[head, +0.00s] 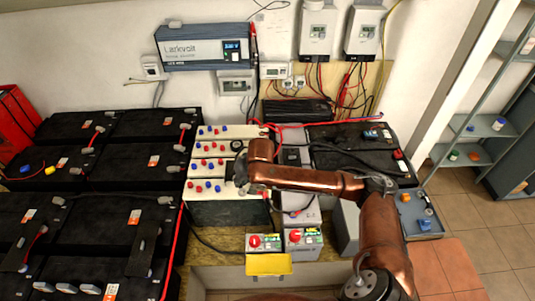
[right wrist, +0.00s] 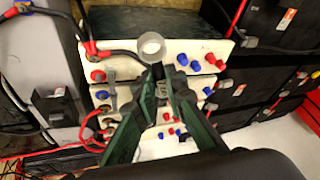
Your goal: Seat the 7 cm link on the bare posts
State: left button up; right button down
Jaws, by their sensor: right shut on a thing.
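My right gripper (head: 238,174) reaches over the cream-topped batteries (head: 212,145) at the middle of the bench in the head view. In the right wrist view my right gripper (right wrist: 162,82) has its green fingers closed on a small dark part. A pale ring (right wrist: 150,46) stands just beyond the fingertips and looks like one end of the held link. It appears above the cream battery top, and whether it touches anything I cannot tell. Blue posts (right wrist: 189,62) and red posts (right wrist: 215,61) lie right of the ring. My left gripper is out of view.
Black batteries (head: 95,165) with grey terminals and cables fill the left. A dark battery (head: 355,145) and grey boxes stand right of the cream ones. Red cables (right wrist: 90,130) loop at the left in the wrist view. The Larkvolt unit (head: 195,50) hangs on the wall behind.

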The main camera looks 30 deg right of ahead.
jog(key=w+d+f+m+h+p, duration=0.15)
jog(key=w+d, duration=0.25)
jog(key=d, duration=0.4)
jog(key=w+d+f+m, duration=0.2)
jog(key=w+d, duration=0.2)
jog(key=d, duration=0.3)
jog(key=f+b, duration=0.1)
jog(key=b, duration=0.1)
jog(key=f+b, duration=0.2)
jog(key=d+f+b, duration=0.1)
jog(key=f+b, duration=0.1)
jog(key=shift+w+f, duration=0.1)
jog(key=shift+w, duration=0.3)
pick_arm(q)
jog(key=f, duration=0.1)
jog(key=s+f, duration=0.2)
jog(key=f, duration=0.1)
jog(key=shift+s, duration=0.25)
pick_arm(e)
notch_tip(320, 180, down, 2)
jog(key=shift+f, duration=0.25)
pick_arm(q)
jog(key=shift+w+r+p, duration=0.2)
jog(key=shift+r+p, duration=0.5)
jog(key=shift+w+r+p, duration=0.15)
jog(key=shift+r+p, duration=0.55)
pick_arm(e)
jog(key=shift+s+d, duration=0.1)
